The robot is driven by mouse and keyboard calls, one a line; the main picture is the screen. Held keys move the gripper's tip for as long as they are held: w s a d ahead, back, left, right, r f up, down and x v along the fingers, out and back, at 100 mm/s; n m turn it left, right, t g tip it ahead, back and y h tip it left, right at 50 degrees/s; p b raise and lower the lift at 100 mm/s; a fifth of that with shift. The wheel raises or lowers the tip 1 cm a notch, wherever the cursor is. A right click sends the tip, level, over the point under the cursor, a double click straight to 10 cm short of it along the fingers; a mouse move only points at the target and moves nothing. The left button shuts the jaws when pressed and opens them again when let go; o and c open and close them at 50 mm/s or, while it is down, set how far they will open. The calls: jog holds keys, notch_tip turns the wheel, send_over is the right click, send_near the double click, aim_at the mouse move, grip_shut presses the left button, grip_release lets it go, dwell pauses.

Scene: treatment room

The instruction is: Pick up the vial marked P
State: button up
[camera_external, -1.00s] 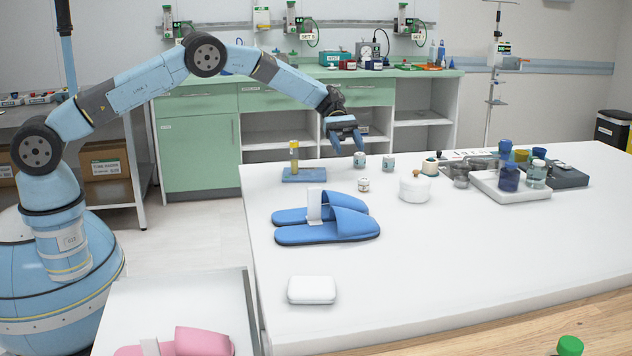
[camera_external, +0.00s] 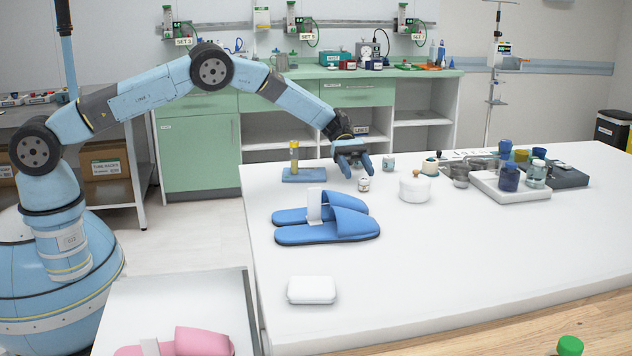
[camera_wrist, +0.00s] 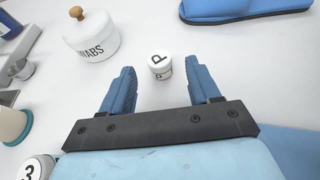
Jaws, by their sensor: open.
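My gripper (camera_wrist: 163,80) is open and empty. In the wrist view the vial lies between and just beyond the two blue fingertips, not touching either. In the external view my gripper (camera_external: 356,176) is low over the table, right behind the vial. Another vial, marked 3 (camera_wrist: 36,168), shows at the lower left of the wrist view.
A white swabs jar (camera_wrist: 91,38) with a wooden knob stands left of the vial in the wrist view. Blue slippers (camera_external: 330,236) lie in front. Another small vial (camera_external: 388,162) stands to the right. A white tray (camera_external: 508,194) holds bottles further right.

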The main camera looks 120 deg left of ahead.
aim_at(363, 178)
jog(key=x, duration=0.5)
jog(key=c, duration=1)
